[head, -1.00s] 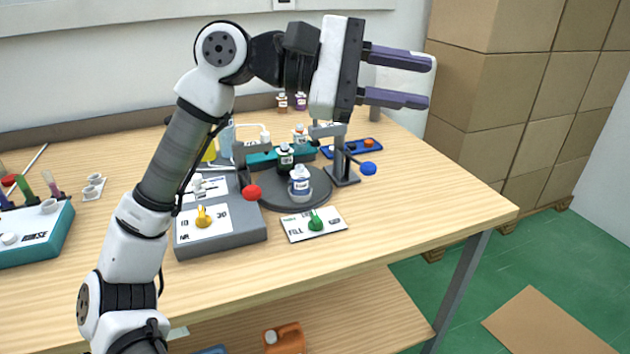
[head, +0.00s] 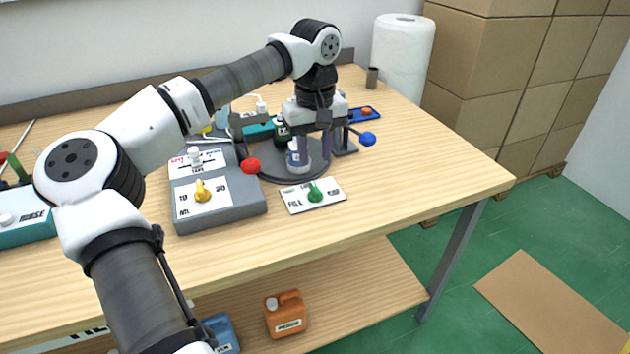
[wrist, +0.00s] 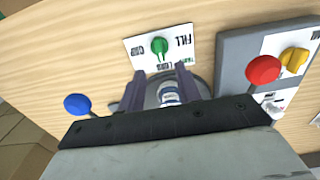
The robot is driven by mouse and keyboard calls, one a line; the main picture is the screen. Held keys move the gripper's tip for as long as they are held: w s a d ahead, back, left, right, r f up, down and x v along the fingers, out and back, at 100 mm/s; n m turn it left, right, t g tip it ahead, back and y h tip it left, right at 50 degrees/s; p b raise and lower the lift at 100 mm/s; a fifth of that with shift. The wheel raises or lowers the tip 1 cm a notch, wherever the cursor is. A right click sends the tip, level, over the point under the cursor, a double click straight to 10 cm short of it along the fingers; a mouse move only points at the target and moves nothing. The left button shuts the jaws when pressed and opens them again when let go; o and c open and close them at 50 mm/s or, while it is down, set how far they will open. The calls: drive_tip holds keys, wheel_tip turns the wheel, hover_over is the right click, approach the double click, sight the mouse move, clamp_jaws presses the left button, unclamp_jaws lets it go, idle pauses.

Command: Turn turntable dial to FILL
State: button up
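The turntable dial (head: 315,194) is a green knob on a white plate (head: 331,197) at the table's front. FILL is printed left of the knob in the head view. In the wrist view the dial (wrist: 159,46) appears upside down, with FILL at its right. Its narrow end seems to point toward the turntable, not at FILL. My gripper (head: 312,148) points down over the dark round turntable (head: 268,166), behind the dial. Its purple fingers (wrist: 163,88) are apart, with a white-and-blue bottle (wrist: 169,95) seen between them; contact cannot be told.
A grey control box (head: 236,208) with a yellow knob (head: 202,192) stands left of the dial plate. A red ball-ended lever (head: 250,166) and a blue one (head: 367,139) flank the turntable. Bare wood lies in front and right of the plate.

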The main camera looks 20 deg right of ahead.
sight(315, 187)
wheel_tip(315, 187, down, 8)
drive_tip(key=shift+f+p, duration=0.2)
drive_tip(key=shift+p, duration=0.15)
clamp_jaws()
